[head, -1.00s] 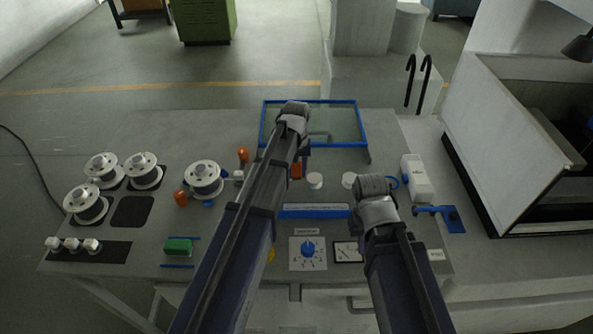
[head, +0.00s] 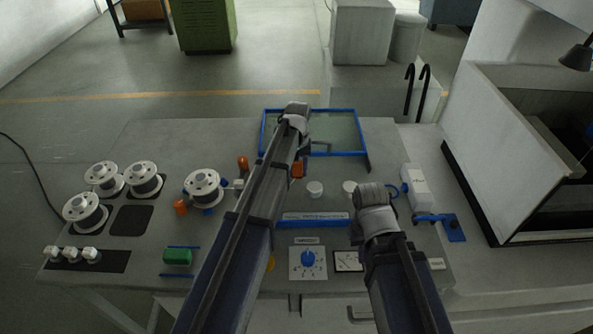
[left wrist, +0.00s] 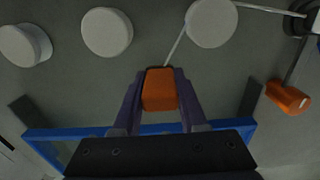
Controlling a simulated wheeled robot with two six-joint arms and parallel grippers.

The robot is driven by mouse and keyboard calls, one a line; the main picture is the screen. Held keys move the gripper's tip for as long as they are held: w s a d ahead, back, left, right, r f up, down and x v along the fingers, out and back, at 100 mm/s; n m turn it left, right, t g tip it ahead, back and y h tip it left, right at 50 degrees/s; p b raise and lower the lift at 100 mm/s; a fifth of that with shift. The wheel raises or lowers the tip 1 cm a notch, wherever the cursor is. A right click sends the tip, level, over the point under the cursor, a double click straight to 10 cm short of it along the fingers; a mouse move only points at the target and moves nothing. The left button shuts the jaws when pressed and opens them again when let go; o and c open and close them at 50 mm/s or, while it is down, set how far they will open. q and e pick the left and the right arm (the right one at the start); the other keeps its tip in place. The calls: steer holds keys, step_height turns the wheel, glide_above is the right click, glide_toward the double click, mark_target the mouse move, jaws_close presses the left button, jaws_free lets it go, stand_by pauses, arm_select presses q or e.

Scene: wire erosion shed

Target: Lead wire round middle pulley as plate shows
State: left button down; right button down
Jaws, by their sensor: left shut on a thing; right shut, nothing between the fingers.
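My left gripper (left wrist: 160,80) is shut on an orange block (left wrist: 160,92), which also shows in the head view (head: 297,170) beside my left arm. A thin pale wire runs from the block to the right-hand white pulley (left wrist: 211,22) in the left wrist view, and on from there toward the upper right. The middle pulley (left wrist: 107,32) has no wire at it. A third pulley (left wrist: 25,45) lies further left. In the head view the middle pulley (head: 314,188) shows right of my left arm. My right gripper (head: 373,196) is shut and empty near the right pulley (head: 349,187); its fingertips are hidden.
A blue-framed glass panel (head: 362,136) stands behind the pulleys. Wire spools (head: 203,185) stand at the left, with orange handles (head: 243,163) near. A blue strip plate (head: 313,220) and a dial (head: 308,258) lie in front. A white box (head: 415,185) stands right.

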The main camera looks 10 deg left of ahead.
arm_select(q)
steer(key=shift+w+d, duration=0.45)
steer(key=shift+d, duration=1.35)
steer(key=shift+w+d, duration=0.5)
steer(key=shift+d, duration=1.3)
steer(key=shift+w+d, duration=0.45)
steer(key=shift+d, duration=1.35)
steer(key=shift+s+d, duration=0.3)
steer(key=shift+s, duration=0.85)
steer(key=shift+s+d, duration=0.3)
steer(key=shift+s, duration=0.8)
steer(key=shift+s+d, duration=0.3)
steer(key=shift+s, duration=0.85)
steer(key=shift+s, duration=0.1)
